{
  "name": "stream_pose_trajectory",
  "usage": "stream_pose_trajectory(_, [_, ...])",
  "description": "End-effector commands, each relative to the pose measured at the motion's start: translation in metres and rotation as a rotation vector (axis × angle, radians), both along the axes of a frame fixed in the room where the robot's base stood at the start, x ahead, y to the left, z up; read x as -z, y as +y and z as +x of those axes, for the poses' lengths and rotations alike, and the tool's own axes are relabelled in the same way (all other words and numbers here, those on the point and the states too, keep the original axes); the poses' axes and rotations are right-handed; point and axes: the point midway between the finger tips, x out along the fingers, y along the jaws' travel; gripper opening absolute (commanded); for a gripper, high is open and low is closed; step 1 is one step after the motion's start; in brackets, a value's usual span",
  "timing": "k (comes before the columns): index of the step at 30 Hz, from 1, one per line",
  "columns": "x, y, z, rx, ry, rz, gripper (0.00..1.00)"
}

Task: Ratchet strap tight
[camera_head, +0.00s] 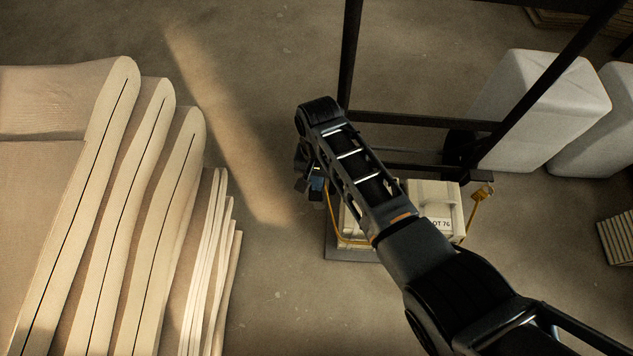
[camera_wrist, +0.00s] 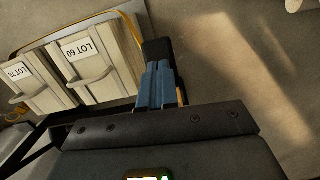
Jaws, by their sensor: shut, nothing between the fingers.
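Pale crates with lot labels stand on a low cart platform (camera_head: 345,254); the one marked LOT 76 (camera_head: 446,206) shows past my arm. A yellow strap (camera_head: 341,240) runs around the load, with a short slanting piece (camera_head: 477,207) at its right side. In the wrist view the LOT 60 crate (camera_wrist: 100,68) and LOT 76 crate (camera_wrist: 38,84) stand side by side, with the strap (camera_wrist: 75,25) along their far edge. My gripper (camera_head: 317,184) is at the load's left side; its blue fingers (camera_wrist: 158,90) are shut and empty beside a dark block (camera_wrist: 156,50). I cannot tell whether they touch it. My arm hides much of the load.
Large folded cloth stacks (camera_head: 110,190) fill the left. A dark upright frame (camera_head: 420,121) rises behind the load. White wrapped bales (camera_head: 545,110) stand at the right, with a slatted stack (camera_head: 618,238) below them. The floor (camera_head: 275,310) between the cloth and the load is clear.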

Motion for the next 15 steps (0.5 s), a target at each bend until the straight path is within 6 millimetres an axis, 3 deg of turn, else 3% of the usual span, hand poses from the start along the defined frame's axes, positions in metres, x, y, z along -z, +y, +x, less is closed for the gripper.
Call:
stream_pose_trajectory(9, [0.000, 0.000, 0.000, 0.000, 0.001, -0.001, 0.00])
stream_pose_trajectory(15, [-0.006, -0.003, 0.020, 0.003, -0.002, 0.000, 0.00])
